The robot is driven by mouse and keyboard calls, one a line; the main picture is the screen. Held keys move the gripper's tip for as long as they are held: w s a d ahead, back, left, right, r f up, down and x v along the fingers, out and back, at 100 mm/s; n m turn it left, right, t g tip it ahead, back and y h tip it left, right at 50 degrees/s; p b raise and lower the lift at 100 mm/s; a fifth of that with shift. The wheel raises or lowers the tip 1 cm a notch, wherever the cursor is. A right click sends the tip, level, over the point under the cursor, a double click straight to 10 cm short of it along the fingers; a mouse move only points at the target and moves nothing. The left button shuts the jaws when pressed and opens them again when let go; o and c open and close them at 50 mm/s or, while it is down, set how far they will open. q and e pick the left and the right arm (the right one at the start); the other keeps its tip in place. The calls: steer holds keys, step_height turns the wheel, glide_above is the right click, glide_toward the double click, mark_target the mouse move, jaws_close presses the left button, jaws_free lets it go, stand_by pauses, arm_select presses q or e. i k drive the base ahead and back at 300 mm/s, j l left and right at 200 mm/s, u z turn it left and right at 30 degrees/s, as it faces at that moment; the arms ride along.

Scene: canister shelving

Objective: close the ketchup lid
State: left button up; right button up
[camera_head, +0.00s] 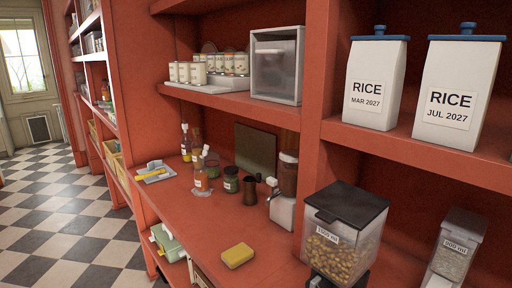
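No ketchup container can be told for certain in the head view. A small group of bottles and jars stands on the red counter (215,215). Neither of my grippers is in view.
A yellow sponge (238,256) lies near the counter's front. Rice canisters (375,80) (459,90) are on the upper shelf. The checkered floor (70,210) at left is clear.

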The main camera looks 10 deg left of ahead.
mark_target(206, 146)
steer(key=i+j+z, duration=0.15)
steer(key=j+z, duration=0.25)
steer(key=i+j+z, duration=0.1)
steer(key=z, duration=0.3)
steer(key=j+z, duration=0.4)
